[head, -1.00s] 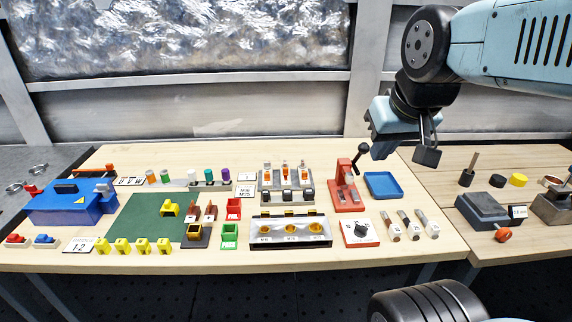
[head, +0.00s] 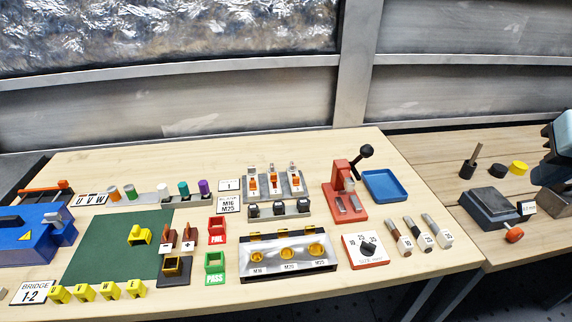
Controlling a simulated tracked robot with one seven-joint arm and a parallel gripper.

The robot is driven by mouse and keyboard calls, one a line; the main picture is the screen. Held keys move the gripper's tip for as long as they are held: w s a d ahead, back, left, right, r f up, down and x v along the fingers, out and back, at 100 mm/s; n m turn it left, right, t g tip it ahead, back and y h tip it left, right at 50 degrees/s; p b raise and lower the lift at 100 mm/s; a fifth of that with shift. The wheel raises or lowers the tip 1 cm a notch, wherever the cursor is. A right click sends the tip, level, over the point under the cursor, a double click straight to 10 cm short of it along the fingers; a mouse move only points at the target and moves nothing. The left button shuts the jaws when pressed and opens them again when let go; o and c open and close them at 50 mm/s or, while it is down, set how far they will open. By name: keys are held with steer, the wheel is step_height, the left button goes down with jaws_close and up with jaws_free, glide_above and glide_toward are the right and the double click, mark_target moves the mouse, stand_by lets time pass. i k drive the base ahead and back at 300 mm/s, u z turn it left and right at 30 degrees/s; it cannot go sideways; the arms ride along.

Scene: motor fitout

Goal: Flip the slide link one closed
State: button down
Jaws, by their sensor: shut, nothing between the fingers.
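A grey plate (head: 262,196) with three upright orange-and-white links stands at the back middle of the bench in the head view. The leftmost link (head: 253,182) seems to be slide link one, but no number on it is readable. Whether it is open or closed is too small to tell. My gripper (head: 549,174) is at the right picture edge, partly cut off, far to the right of the links. It is shut and holds nothing. Its fingertips are hard to make out.
Black-topped blocks (head: 279,209) stand just in front of the links. A red lever press (head: 345,195) with a raised black-knobbed handle and a blue tray (head: 385,186) stand to their right. A dark block (head: 489,205) is on the right bench. Bare wood lies behind the links.

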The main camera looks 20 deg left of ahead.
mark_target(252, 184)
steer(key=u, duration=0.1)
steer(key=k, duration=1.1)
steer(key=u, duration=1.4)
steer(key=i, duration=1.05)
